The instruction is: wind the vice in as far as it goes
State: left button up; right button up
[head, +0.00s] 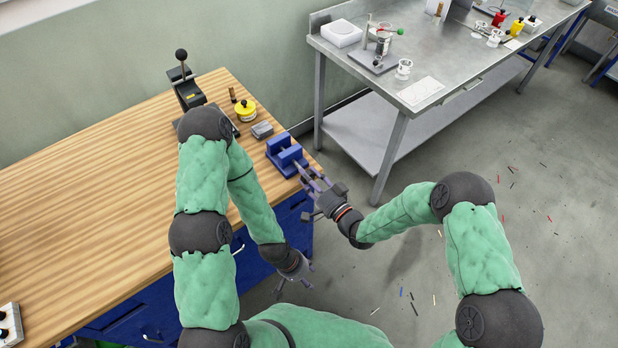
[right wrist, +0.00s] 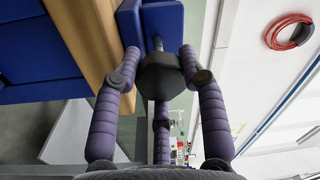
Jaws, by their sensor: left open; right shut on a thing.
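The blue vice (head: 286,158) is mounted at the right end of the wooden bench, its screw pointing toward my right gripper. In the right wrist view the blue vice (right wrist: 160,24) is at the top, with its screw running to a dark handle hub (right wrist: 160,78). My right gripper (head: 312,178) is shut on this handle, and its fingers (right wrist: 159,62) lie on both sides of the hub. How far apart the vice jaws are is hard to tell. My left gripper (head: 292,284) is open and empty, low beside the bench front.
The wooden bench (head: 90,190) holds a black lever press (head: 188,92), a yellow round item (head: 245,110) and a small grey block (head: 262,130) near the vice. A steel table (head: 450,70) stands at the back right. Floor space right of the bench is open, with scattered small sticks.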

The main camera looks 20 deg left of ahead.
jog(key=m, duration=0.4)
jog(key=shift+w, duration=0.1)
jog(key=m, duration=0.5)
jog(key=shift+t, duration=0.4)
jog(key=m+p, duration=0.1)
jog(key=m, duration=0.3)
jog(key=shift+m+h, duration=0.3)
jog(key=shift+h, duration=0.1)
jog(key=shift+m+p, duration=0.3)
jog(key=shift+m, duration=1.7)
jog(key=o, duration=0.9)
jog(key=shift+f, duration=0.1)
